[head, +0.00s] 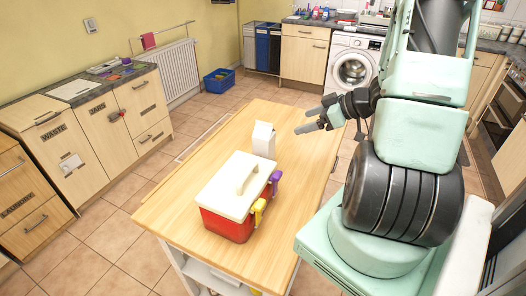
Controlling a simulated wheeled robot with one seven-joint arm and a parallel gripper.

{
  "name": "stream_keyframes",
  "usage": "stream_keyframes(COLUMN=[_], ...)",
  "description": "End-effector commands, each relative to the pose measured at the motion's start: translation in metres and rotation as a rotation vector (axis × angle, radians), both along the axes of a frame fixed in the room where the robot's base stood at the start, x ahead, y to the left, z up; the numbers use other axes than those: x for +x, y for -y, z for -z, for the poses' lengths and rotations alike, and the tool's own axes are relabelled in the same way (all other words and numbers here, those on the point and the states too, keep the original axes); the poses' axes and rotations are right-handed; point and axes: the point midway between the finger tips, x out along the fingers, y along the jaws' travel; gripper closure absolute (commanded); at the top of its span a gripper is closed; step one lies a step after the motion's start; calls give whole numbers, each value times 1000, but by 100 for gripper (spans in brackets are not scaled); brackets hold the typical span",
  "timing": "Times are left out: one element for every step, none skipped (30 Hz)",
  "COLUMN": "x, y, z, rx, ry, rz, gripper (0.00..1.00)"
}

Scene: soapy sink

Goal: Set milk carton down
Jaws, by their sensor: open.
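A white milk carton (264,141) stands upright on the wooden table (178,195), behind the cooler box and near the table's middle. My gripper (303,121) is to the right of the carton, over the right part of the table. Its fingers point left toward the carton and are apart, with a visible gap between the carton and the fingertips. The gripper is open and empty.
A red cooler box (226,226) with a white lid stands on the table in front of the carton. Yellow and purple clips (275,177) are on its right side. The table's far end and left strip are clear.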

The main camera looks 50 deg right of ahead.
Motion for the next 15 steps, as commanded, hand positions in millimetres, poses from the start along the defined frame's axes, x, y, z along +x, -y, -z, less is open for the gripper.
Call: stream_keyframes(x=[5, 8, 14, 19, 24, 31, 35, 40, 47, 52, 57, 63, 68, 72, 77], y=[-2, -4, -6, -8, -10, -12, -14, -15, -18, -20, -21, -23, -25, -27, -28], z=[3, 6, 10, 13, 17, 22, 25, 29, 34, 37, 41, 45, 48, 51, 55], rx=[4, 5, 4, 5, 5, 5, 6, 4, 5, 4, 5, 3, 4, 4, 2], ry=[1, 1, 0, -1, -1, -1, -1, -1, -2, 0, -2, -1, -2, -2, -2], rz=[-4, -4, -4, -4, -5, -5, -5, -4, -5, -6, -5, -5, -4, -4, -4], gripper=[20, 20, 20, 20, 20, 20, 20, 20, 20, 20, 20, 20, 20, 20, 20])
